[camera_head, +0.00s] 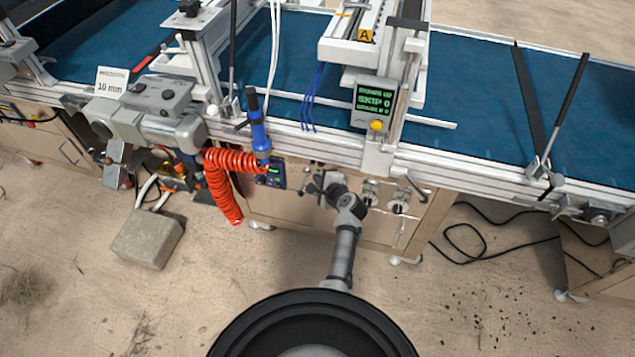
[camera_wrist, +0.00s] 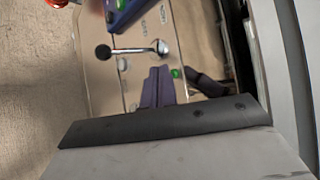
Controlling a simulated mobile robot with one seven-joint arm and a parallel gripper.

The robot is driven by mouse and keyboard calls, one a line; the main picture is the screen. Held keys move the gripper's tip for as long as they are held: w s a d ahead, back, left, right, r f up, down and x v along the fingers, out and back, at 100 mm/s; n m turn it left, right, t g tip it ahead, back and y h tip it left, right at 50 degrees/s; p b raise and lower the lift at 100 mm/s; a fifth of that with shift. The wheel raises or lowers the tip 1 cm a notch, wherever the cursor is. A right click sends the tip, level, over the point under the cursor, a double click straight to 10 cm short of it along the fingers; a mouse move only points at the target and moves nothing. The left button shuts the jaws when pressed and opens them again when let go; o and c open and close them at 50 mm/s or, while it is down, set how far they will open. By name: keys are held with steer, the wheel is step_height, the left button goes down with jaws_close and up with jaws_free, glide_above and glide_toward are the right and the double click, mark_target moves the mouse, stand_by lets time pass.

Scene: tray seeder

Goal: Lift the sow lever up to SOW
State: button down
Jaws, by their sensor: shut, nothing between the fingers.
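The sow lever (camera_wrist: 132,50), a thin metal rod with a black ball knob (camera_wrist: 103,52), shows in the wrist view on the beige cabinet front. Its knob points left in that picture, toward the sandy floor, so the lever hangs down. My gripper (camera_wrist: 159,70) is shut and empty; its two dark fingers lie together just below the lever's pivot end in the wrist view. I cannot tell whether they touch it. In the head view my gripper (camera_head: 314,184) is at the cabinet front, and my arm hides much of the lever area.
A blue-cased device (camera_head: 271,173) and a coiled red hose (camera_head: 222,180) are left of my gripper. Knobs (camera_head: 398,207) are to the right. The conveyor frame and a display reading SKIP 0 (camera_head: 373,103) are above. A grey block (camera_head: 147,238) lies on the floor.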

steer(key=s+d+r+b, duration=0.1)
steer(key=s+d, duration=0.2)
steer(key=s, duration=0.6)
steer(key=shift+d+r, duration=0.3)
steer(key=shift+r, duration=0.1)
steer(key=shift+s+f, duration=0.1)
step_height(320, 180, down, 7)
steer(key=n+t+b, duration=0.2)
steer(key=t+b, duration=0.1)
steer(key=b, duration=1.4)
steer(key=shift+w, duration=0.2)
steer(key=shift+r+t, duration=0.25)
steer(key=shift+t, duration=0.05)
